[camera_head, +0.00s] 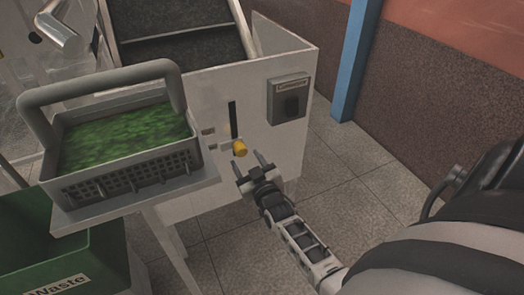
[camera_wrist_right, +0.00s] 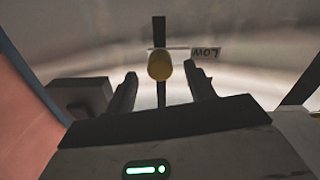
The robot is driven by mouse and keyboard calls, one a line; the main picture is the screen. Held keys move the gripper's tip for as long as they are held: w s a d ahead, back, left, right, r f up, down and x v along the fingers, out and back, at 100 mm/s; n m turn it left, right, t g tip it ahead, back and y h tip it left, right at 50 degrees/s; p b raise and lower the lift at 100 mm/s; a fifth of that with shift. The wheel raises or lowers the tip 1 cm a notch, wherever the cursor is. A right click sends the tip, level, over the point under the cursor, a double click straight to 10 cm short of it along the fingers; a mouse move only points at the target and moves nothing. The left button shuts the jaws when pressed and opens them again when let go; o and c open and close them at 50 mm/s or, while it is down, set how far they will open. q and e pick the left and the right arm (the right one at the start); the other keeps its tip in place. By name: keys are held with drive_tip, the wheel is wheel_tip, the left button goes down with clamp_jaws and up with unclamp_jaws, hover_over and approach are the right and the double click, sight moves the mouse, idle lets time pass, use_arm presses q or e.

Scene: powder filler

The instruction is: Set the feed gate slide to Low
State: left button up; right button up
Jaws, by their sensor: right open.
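The feed gate slide is a yellow knob (camera_head: 239,148) at the lower end of a dark vertical slot (camera_head: 233,119) in the white machine panel. In the right wrist view the knob (camera_wrist_right: 159,65) lies between and beyond my fingertips, beside a label reading LOW (camera_wrist_right: 206,53). My right gripper (camera_head: 250,169) is open and empty, just in front of and below the knob. Its two fingers (camera_wrist_right: 162,84) show apart in the wrist view, with no clear contact on the knob. My left gripper is not in view.
A grey switch box (camera_head: 288,98) is mounted right of the slot. A basket with green contents (camera_head: 122,175) stands on a shelf (camera_head: 130,204) to the left, above a green waste bin (camera_head: 88,258). The tiled floor to the right is clear, up to a blue post (camera_head: 354,60).

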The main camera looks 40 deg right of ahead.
use_arm(q)
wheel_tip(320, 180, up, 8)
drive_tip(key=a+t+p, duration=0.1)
drive_tip(key=p, duration=0.3)
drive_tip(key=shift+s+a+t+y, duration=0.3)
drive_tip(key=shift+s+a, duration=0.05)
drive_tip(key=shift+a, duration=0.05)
use_arm(e)
drive_tip(key=v, duration=1.1)
drive_tip(key=shift+s, duration=0.3)
use_arm(q)
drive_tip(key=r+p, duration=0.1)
drive_tip(key=p, duration=0.2)
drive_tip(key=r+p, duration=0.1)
drive_tip(key=p, duration=0.2)
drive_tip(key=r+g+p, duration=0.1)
drive_tip(key=p, duration=0.2)
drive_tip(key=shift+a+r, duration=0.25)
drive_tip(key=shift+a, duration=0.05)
use_arm(e)
drive_tip(key=s+a+r+n+g+y, duration=0.1)
drive_tip(key=s+a+r+g+y, duration=0.2)
drive_tip(key=a, duration=0.5)
drive_tip(key=s+a+r+n+g+y, duration=0.1)
drive_tip(key=s+a+r+g+y, duration=0.2)
drive_tip(key=s+a+r, duration=0.4)
wheel_tip(320, 180, up, 4)
drive_tip(key=shift+a+f+n+g+y, duration=0.3)
drive_tip(key=shift+a+g+y, duration=0.1)
drive_tip(key=shift+a+y, duration=0.55)
